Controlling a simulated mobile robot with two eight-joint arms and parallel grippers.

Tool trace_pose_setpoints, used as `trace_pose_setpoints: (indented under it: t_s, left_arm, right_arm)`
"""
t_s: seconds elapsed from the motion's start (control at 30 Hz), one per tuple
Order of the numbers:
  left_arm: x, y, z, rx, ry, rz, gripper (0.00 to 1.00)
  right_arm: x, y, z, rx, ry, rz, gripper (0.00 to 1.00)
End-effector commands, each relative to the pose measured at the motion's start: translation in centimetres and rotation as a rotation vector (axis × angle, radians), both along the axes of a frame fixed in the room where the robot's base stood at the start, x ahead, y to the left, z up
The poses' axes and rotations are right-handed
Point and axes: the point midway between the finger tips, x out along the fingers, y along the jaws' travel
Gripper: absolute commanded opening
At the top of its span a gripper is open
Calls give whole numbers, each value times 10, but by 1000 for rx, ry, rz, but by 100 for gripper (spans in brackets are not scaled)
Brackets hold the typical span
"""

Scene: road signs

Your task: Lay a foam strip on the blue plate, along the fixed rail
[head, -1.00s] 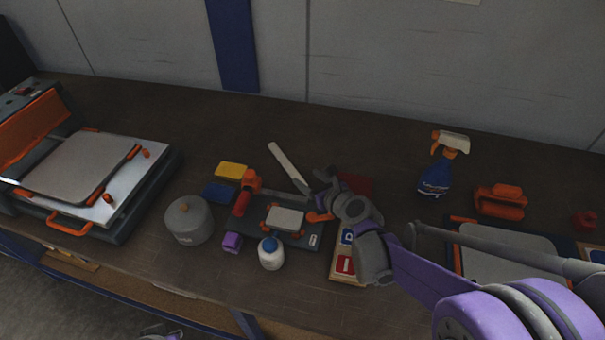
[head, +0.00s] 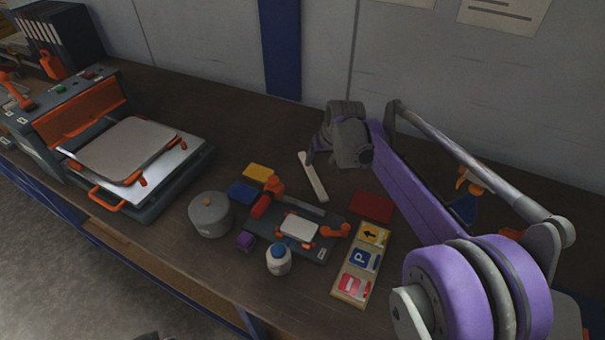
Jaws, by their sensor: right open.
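A long white strip (head: 313,178), which may be the foam strip, lies on the dark bench behind the work board. My right gripper (head: 318,154) is open and in front of the wall in the picture, by the strip's far end; I cannot tell its height or whether it touches. A small blue flat piece (head: 242,193) lies left of the work board. The dark work board (head: 322,254) carries a pale plate (head: 298,228) and orange clamp parts.
A red block (head: 372,206) and sign rack (head: 349,289) are at right. A press (head: 180,190) stands left. A spray bottle (head: 463,208) is partly hidden behind my arm.

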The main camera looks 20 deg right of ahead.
Motion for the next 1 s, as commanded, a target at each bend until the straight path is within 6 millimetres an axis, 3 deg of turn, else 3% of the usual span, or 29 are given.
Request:
trace_pose_setpoints:
  t_s: [0.17, 0.4, 0.67, 1.0]
  left_arm:
    - [0, 0, 1, 0, -1, 0, 0]
    - [0, 0, -1, 0, 1, 0, 0]
    - [0, 0, -1, 0, 0, 0, 0]
    - [0, 0, 1, 0, -1, 0, 0]
  right_arm:
    - [0, -8, 2, -83, 38, 115, 70]
    - [14, -8, -33, -86, 39, 121, 70]
    - [24, -7, -52, -85, 38, 119, 70]
    - [41, -4, -91, -85, 38, 118, 70]
